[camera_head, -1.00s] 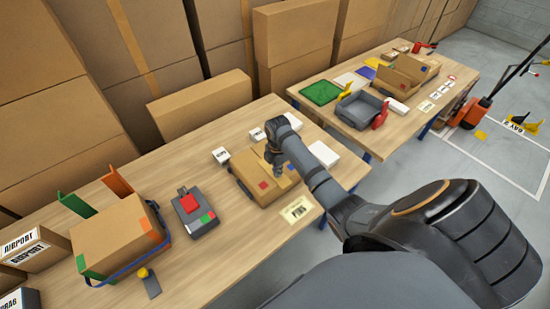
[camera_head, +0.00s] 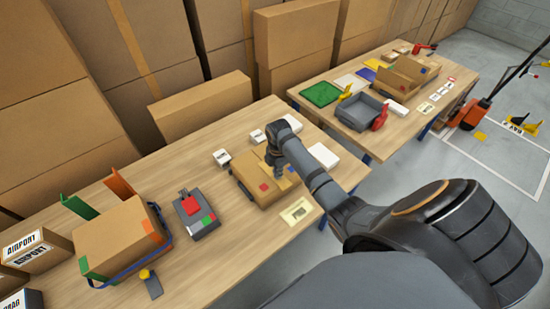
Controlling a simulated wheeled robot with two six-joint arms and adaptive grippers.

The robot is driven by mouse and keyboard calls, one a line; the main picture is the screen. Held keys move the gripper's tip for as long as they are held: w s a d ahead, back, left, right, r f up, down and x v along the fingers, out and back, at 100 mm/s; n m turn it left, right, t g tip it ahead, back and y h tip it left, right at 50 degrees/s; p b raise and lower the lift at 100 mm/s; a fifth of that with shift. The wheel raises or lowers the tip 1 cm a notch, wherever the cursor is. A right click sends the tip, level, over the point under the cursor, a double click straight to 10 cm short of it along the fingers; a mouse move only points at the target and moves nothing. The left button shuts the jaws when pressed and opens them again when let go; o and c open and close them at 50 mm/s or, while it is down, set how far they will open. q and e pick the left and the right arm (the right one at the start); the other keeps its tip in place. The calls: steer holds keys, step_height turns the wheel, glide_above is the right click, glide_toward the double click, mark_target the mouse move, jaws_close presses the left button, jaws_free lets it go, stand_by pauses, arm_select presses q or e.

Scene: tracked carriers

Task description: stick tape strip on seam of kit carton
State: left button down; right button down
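A brown carton (camera_head: 248,170) with a small red square lies on the near table, right of the middle; it looks like the kit carton. My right gripper (camera_head: 278,174) points down at the carton's top, at its right part. My own wrist and forearm hide its fingers and part of the carton, so I cannot tell whether they are open or shut, or whether they touch it. I cannot make out a tape strip or the seam under the gripper. My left gripper is not in view.
A grey device with a red block (camera_head: 192,208) and a strapped carton (camera_head: 120,236) stand to the left. A printed card (camera_head: 297,211) lies at the table's front edge. White boxes (camera_head: 222,156) sit behind the carton. A second table (camera_head: 405,125) stands at the back right.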

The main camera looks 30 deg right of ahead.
steer(key=shift+s+f, duration=0.15)
steer(key=shift+s, duration=0.05)
step_height(320, 180, up, 5)
steer(key=p, duration=0.5)
steer(key=shift+r, duration=1.1)
